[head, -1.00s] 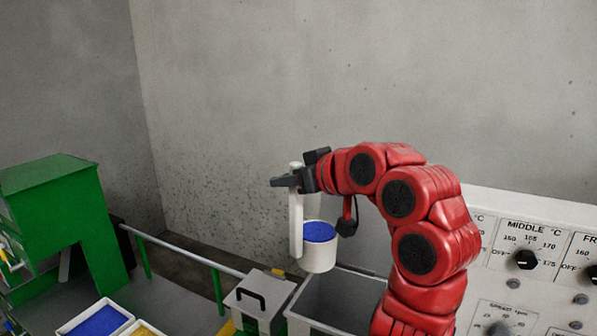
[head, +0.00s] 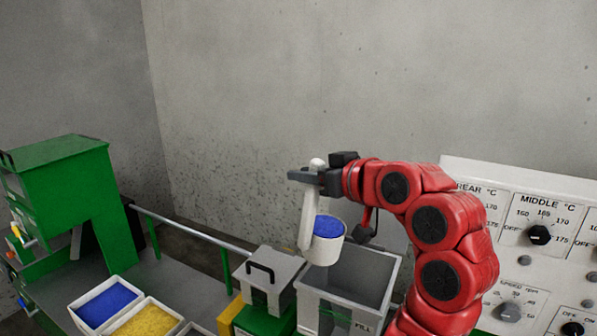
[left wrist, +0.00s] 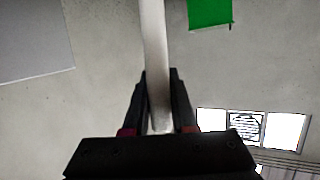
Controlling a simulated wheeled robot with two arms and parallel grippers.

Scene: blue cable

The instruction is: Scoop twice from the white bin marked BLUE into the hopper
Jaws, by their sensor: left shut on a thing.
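My left gripper (head: 305,177) is shut on the white handle of a scoop (head: 325,252). The scoop's round cup is full of blue pellets and leans slightly. It appears over the left back part of the grey open hopper (head: 338,299), marked FILL; its exact height above it is hard to tell. In the left wrist view the fingers (left wrist: 160,100) close around the white handle, and the cup is out of sight. A white bin (head: 82,325) with blue pellets sits at the lower left; no label on it shows. My right gripper is not in view.
A bin of yellow pellets (head: 148,320) stands beside the blue one. A grey lidded box with a black handle (head: 268,282) stands just left of the hopper. A green machine (head: 60,180) is at far left, and a control panel (head: 540,215) with knobs is at right.

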